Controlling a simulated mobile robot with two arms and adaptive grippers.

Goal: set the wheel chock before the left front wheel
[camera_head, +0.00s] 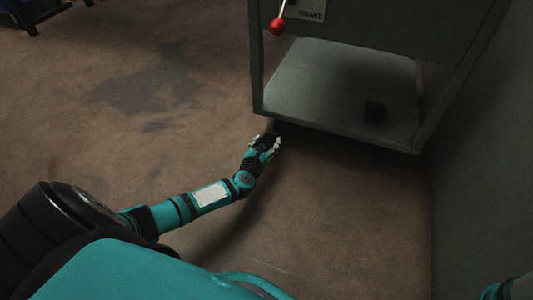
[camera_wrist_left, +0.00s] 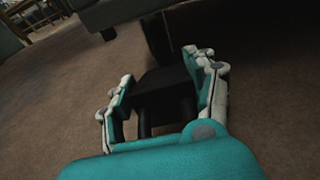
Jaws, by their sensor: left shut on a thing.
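My left gripper (camera_head: 266,147) is low over the floor, just in front of the cart's near left corner. In the left wrist view it (camera_wrist_left: 165,93) is shut on a black wheel chock (camera_wrist_left: 163,84), which sits between its fingers. The left front wheel (camera_head: 278,125) is a dark shape under that corner. It also shows as a dark upright form (camera_wrist_left: 157,38) just beyond the chock. I cannot tell whether chock and wheel touch, or whether the chock rests on the floor. My right gripper is out of view.
A red-knobbed lever (camera_head: 277,26) stands by a BRAKE label (camera_head: 311,15). A grey wall (camera_head: 480,150) is close on the right.

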